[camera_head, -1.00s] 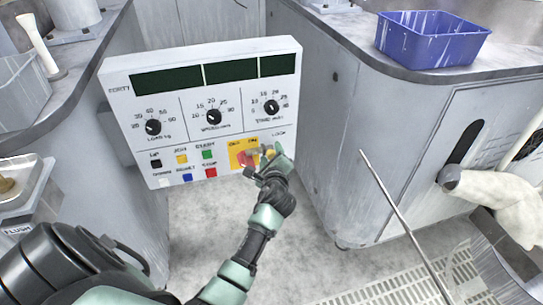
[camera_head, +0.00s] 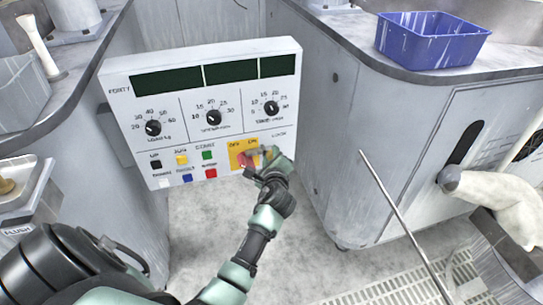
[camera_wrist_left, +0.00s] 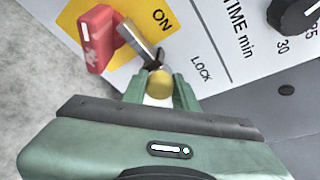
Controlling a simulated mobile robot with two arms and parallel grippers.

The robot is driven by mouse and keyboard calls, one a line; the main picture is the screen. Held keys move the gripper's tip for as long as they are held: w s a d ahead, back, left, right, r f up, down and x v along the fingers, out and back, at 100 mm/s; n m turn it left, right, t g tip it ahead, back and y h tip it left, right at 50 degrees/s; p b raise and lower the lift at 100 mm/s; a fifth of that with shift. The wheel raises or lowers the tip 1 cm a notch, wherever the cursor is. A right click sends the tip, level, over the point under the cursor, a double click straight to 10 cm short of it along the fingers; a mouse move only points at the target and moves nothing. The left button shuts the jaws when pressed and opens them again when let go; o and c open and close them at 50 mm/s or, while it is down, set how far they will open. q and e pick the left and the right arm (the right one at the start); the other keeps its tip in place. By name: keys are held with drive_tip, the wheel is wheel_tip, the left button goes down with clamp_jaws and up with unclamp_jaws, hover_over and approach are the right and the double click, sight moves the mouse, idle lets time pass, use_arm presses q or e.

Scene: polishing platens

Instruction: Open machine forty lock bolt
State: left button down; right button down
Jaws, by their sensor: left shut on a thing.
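The control panel marked FORTY (camera_head: 185,117) faces me. At its lower right is a yellow OFF/ON plate (camera_head: 235,149) with a red switch handle (camera_head: 243,160); in the left wrist view the red handle (camera_wrist_left: 97,38) sits at upper left. A metal bolt bar (camera_wrist_left: 138,36) lies by the red handle, near the LOCK label. My left gripper (camera_head: 266,158) is at this corner of the panel. In the left wrist view its fingers (camera_wrist_left: 158,90) are shut on a round brass knob (camera_wrist_left: 159,82) at the bolt. The fingers partly hide the knob. My right gripper is not in view.
Knobs (camera_head: 213,117) and coloured buttons (camera_head: 208,155) fill the panel to the left of the bolt. A grey cabinet (camera_head: 385,150) stands close on the right, with a blue bin (camera_head: 432,38) on top. A thin rod (camera_head: 400,215) slants across the lower right.

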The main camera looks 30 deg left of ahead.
use_arm(q)
drive_tip(key=shift+f, duration=0.1)
idle(0.7)
